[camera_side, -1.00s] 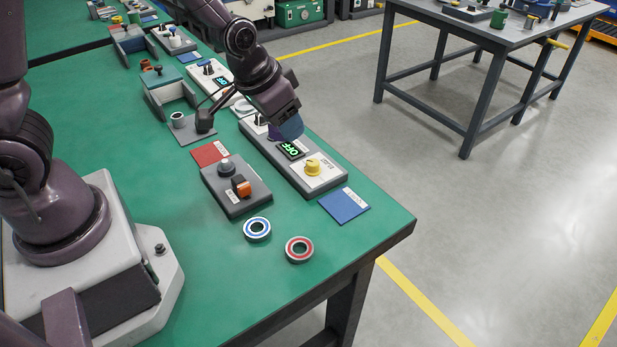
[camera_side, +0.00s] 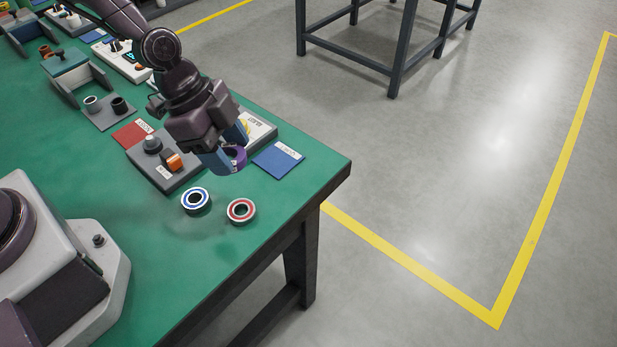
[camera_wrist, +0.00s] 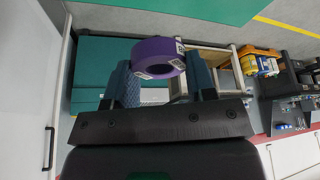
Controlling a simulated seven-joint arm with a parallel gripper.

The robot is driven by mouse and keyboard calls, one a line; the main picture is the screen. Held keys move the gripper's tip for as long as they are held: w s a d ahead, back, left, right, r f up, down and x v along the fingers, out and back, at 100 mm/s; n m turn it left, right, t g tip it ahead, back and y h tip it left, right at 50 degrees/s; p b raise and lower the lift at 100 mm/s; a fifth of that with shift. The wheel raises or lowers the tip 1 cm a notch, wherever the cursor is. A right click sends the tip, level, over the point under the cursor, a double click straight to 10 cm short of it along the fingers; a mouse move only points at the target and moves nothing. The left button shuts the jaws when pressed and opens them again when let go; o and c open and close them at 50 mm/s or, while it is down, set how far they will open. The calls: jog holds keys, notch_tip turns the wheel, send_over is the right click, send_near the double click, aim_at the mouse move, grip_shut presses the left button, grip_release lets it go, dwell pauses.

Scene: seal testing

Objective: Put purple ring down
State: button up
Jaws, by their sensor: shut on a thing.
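My gripper (camera_side: 226,160) is shut on the purple ring (camera_side: 236,156) and holds it above the bench near the blue square pad (camera_side: 278,159). In the wrist view the purple ring (camera_wrist: 158,58) sits between the two blue fingers of my gripper (camera_wrist: 160,82), and part of its outer side with small labels shows. The gripper partly hides the ring in the side view. The ring appears clear of the bench top.
A blue-and-white ring (camera_side: 196,199) and a red-and-white ring (camera_side: 241,211) lie on the green bench (camera_side: 105,190) below the gripper. A grey switch box (camera_side: 165,160) and a red pad (camera_side: 132,133) stand to the left. Open green surface lies left of the rings.

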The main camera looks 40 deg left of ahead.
send_over(314, 181)
jog(key=a, duration=0.1)
jog(key=shift+m, duration=0.3)
jog(key=f, duration=0.6)
jog(key=s+f, duration=0.1)
jog(key=f, duration=0.2)
jog(key=shift+a+f, duration=0.1)
jog(key=shift+f, duration=0.15)
jog(key=shift+w+f, duration=0.15)
jog(key=shift+f, duration=0.75)
jog(key=shift+w+f, duration=0.1)
jog(key=shift+f, duration=0.75)
jog(key=shift+f, duration=0.25)
